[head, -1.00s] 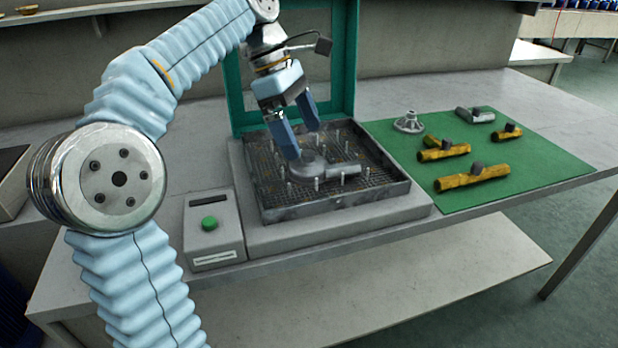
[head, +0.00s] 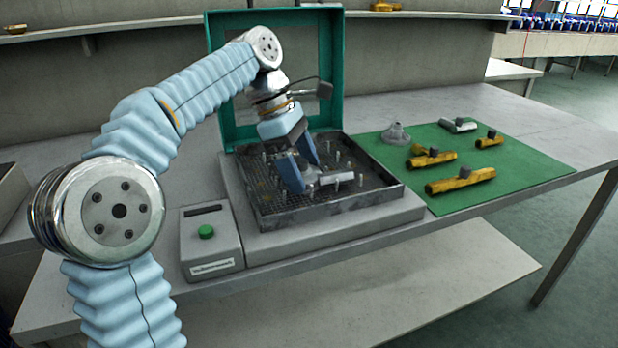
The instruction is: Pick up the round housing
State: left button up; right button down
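The round housing (head: 337,177) is a grey casting with a round body and a short pipe stub pointing right. It lies among the pins of the dark mesh tray (head: 330,211). My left gripper (head: 306,178) reaches down into the tray with its two blue fingers apart, one on each side of the round body. The fingers hide much of that body, and I cannot see whether they touch it. My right gripper is not in view.
The tray sits on a grey base with a raised green lid frame (head: 216,85) behind. A green-button box (head: 206,233) stands in front left. A green mat (head: 515,170) at right holds a grey flanged part (head: 396,132), another grey part (head: 458,125) and several yellow pipe pieces.

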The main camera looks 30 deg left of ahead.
aim_at(301, 161)
pick_arm(q)
jog(key=c, duration=0.8)
jog(key=shift+r, duration=0.15)
jog(key=shift+r, duration=0.3)
notch_tip(301, 161, up, 3)
jog(key=shift+f+p, duration=0.15)
jog(key=shift+p, duration=0.55)
jog(key=d+r, duration=0.1)
jog(key=s+d+r, duration=0.1)
jog(key=r, duration=0.1)
jog(key=s+d+r+p, duration=0.1)
jog(key=d+r, duration=0.1)
jog(key=shift+s+r, duration=0.2)
jog(key=shift+r, duration=0.05)
jog(key=s+d+r, duration=0.4)
jog(key=d, duration=0.4)
jog(key=shift+s, duration=0.4)
